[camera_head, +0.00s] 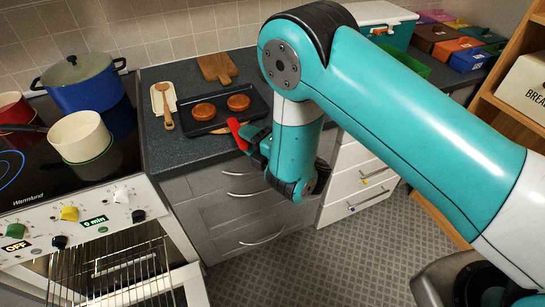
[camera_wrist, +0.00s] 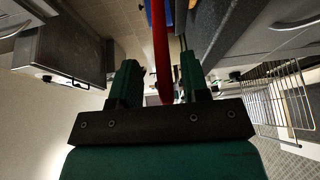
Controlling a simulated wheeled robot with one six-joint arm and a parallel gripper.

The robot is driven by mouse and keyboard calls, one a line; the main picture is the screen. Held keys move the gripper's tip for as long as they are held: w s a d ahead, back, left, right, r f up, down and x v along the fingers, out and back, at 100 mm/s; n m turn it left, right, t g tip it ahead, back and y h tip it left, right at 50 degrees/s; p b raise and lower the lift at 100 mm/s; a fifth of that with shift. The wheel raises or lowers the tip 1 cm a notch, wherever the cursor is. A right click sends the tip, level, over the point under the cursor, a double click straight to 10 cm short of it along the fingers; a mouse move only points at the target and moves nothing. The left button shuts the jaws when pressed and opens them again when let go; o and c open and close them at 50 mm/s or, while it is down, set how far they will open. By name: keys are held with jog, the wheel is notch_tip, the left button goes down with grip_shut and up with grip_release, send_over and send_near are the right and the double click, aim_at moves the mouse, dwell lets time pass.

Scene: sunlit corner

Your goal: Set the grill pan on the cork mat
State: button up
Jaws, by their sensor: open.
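The grill pan (camera_head: 181,112) is a black rectangular pan with two browned round patties in it. It is at the counter's front edge in the head view, its red handle (camera_head: 237,131) pointing toward my gripper (camera_head: 256,142). A tan edge, probably the cork mat (camera_head: 248,130), shows under the pan's front right side; most of it is hidden. I cannot tell whether the pan touches it. My gripper is open at the handle. In the wrist view the red handle (camera_wrist: 161,45) runs between the open fingers of my gripper (camera_wrist: 158,80), nearer the right finger, with a gap to the left one.
A wooden board (camera_head: 216,67) lies behind the pan. A spoon rest with a wooden spoon (camera_head: 166,108) lies to its left. The hob holds a blue pot (camera_head: 82,88) and a cream saucepan (camera_head: 80,136). Coloured bins (camera_head: 457,45) stand at the back right.

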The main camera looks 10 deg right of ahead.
jog(key=f+b+v, duration=0.1)
jog(key=b+v, duration=0.4)
jog(key=v, duration=0.5)
jog(key=w+d+r+m+g+h, duration=0.25)
jog(key=d+r+m+h, duration=0.45)
jog(key=m, duration=0.8)
jog(key=s+r+m+g, duration=0.2)
jog(key=s+r+g, duration=0.2)
jog(key=s, duration=0.7)
jog(key=s+r+m+g, duration=0.3)
jog(key=s+g, duration=0.3)
jog(key=s, duration=0.5)
jog(key=shift+r, duration=0.9)
jog(key=shift+w+a+g, duration=0.1)
jog(key=shift+g, duration=0.15)
